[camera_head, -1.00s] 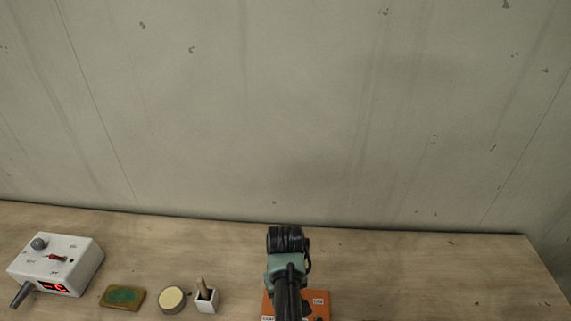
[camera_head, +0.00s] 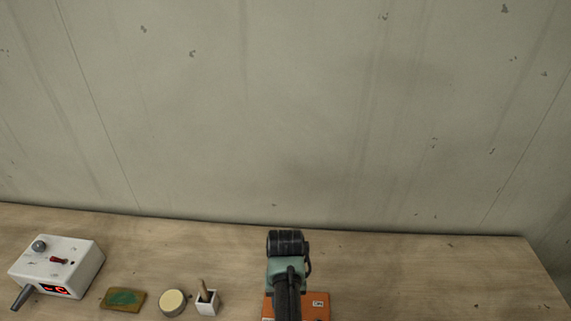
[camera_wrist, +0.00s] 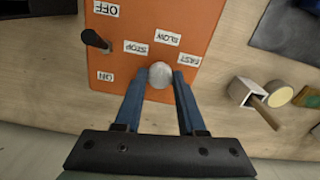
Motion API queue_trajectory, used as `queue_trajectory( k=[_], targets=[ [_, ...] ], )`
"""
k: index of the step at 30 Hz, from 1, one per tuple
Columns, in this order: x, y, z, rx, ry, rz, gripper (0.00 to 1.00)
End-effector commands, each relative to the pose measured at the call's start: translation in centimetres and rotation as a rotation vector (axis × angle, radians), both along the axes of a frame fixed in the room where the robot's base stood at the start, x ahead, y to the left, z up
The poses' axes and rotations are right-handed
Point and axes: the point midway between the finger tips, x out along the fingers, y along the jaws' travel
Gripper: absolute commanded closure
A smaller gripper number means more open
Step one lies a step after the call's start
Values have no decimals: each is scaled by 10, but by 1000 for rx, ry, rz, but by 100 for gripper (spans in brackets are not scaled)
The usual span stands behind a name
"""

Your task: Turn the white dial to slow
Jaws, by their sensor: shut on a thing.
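The white dial (camera_wrist: 160,75) sits on an orange panel (camera_wrist: 135,60), which carries the labels STOP (camera_wrist: 136,47), SLOW (camera_wrist: 167,38) and FAST (camera_wrist: 190,60). My gripper (camera_wrist: 160,82) is shut on the dial, with one blue finger on each side of it. I cannot tell which label the dial points to. In the head view my arm covers most of the orange panel (camera_head: 318,305) and hides the dial.
A black lever (camera_wrist: 96,40) between OFF and ON labels is on the same panel. Left in the head view are a white control box (camera_head: 55,262), a green-topped sponge (camera_head: 122,299), a round tin (camera_head: 173,302) and a small white holder (camera_head: 207,306).

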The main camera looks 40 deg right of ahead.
Motion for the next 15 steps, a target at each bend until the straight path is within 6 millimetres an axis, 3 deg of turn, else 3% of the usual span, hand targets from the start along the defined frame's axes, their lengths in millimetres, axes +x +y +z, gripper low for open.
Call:
queue_trajectory(
  k=[1,6,15],
  targets=[
    [1,-1,1,-2,-4,0,57],
    [1,0,1,-1,-3,1,31],
    [0,0,2,-1,-1,1,31]
  ],
)
